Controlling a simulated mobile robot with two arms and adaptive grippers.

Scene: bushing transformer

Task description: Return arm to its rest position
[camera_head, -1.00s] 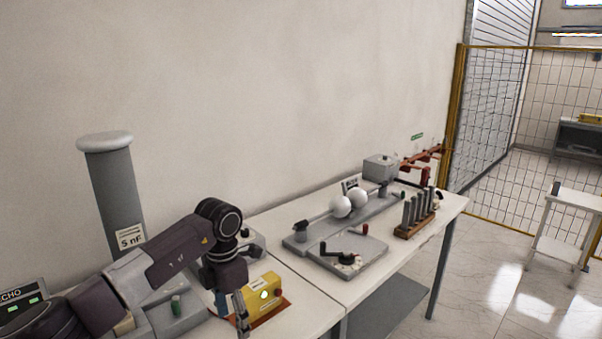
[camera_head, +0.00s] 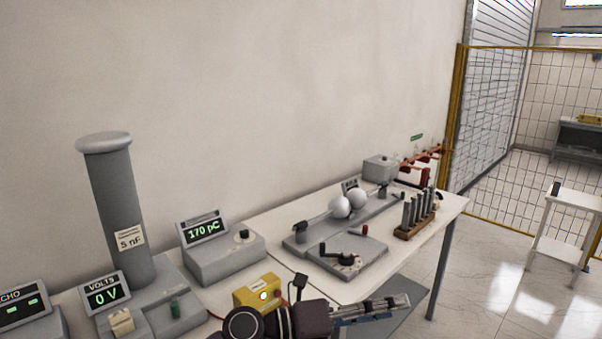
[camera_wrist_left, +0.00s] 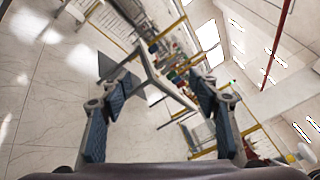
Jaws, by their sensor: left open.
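My left arm comes in at the bottom of the head view and lies low in front of the bench. Its gripper (camera_head: 385,305) points right, past the front edge of the bench, and touches nothing. In the left wrist view the two fingers (camera_wrist_left: 160,105) stand wide apart with nothing between them. The floor and the room behind show through the gap. My right gripper is not in view.
A white cart (camera_head: 560,230) stands right. Floor between is clear.

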